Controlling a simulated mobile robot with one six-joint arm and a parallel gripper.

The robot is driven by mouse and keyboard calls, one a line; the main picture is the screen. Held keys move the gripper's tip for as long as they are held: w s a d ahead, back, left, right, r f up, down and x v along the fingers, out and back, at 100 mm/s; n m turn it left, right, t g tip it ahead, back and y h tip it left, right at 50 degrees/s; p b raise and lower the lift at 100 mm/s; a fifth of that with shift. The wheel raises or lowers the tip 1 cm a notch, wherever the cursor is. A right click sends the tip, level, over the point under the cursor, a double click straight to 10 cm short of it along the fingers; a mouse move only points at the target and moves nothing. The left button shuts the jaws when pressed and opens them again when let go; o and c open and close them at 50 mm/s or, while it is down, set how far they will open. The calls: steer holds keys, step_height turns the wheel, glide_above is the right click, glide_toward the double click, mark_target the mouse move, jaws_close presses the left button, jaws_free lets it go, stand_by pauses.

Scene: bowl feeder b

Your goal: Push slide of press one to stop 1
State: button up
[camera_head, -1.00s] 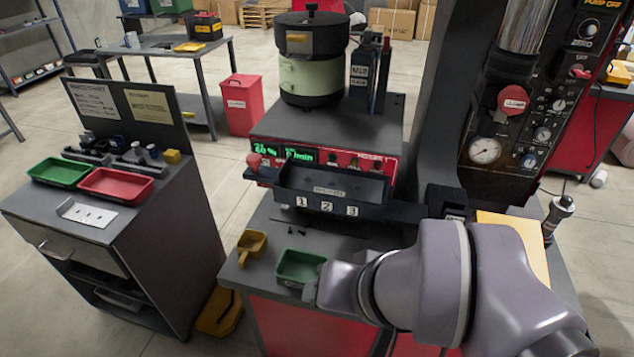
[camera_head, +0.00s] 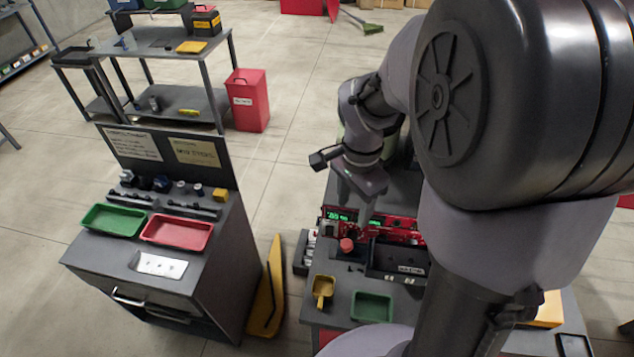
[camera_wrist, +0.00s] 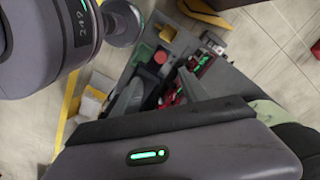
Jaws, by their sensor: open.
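A red round knob (camera_head: 347,245) stands at the left end of a dark tray (camera_head: 383,268) on the front of the press. It also shows in the wrist view (camera_wrist: 160,57). White number tags sit on the tray's front, partly hidden by my arm; I cannot read them clearly or tell which stop the slide is at. My gripper (camera_head: 355,203) points down above and behind the knob, apart from it in the head view. In the wrist view my gripper (camera_wrist: 157,92) is open and empty, with the knob seen beyond its fingertips.
A red panel (camera_head: 392,224) with green digits is close below my gripper. A yellow scoop (camera_head: 323,288) and a green bin (camera_head: 372,307) lie in front of the tray. A grey cabinet (camera_head: 200,283) with green and red trays stands left, across a floor gap.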

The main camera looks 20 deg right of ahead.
mark_target(347, 243)
step_height(347, 243, down, 13)
steer(key=shift+w+f+b, duration=0.1)
steer(key=shift+b, duration=0.75)
steer(key=shift+w+a+f, duration=0.1)
steer(key=shift+w+f, duration=0.05)
steer(key=shift+f, duration=0.25)
jaws_close()
